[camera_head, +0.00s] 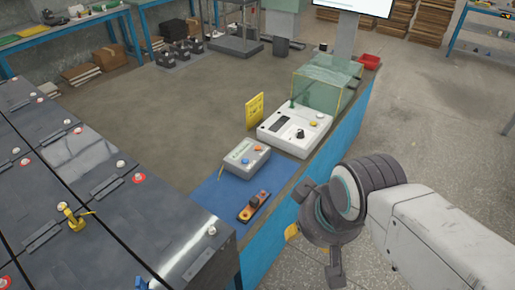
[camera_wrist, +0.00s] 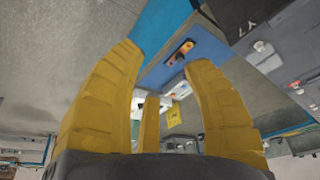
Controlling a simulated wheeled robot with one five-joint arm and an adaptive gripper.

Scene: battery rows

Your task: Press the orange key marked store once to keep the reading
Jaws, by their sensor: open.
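An orange key (camera_head: 258,148) sits on top of a grey box (camera_head: 240,166) at the back of the blue mat, beside a blue key (camera_head: 245,160). Any lettering is too small to read. In the wrist view the grey box (camera_wrist: 176,88) shows small between my fingers, and I cannot make out the key there. My gripper (camera_wrist: 160,58) has its yellow fingers spread, with nothing between them. In the head view my gripper (camera_head: 316,230) hangs to the right of the mat, apart from the box.
An orange and black tool (camera_head: 254,205) lies on the blue mat (camera_head: 214,198). A white instrument (camera_head: 283,139) with a dial stands behind the box, beside a yellow sign (camera_head: 254,110) and a clear green case (camera_head: 318,90). Dark battery blocks (camera_head: 126,216) fill the left.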

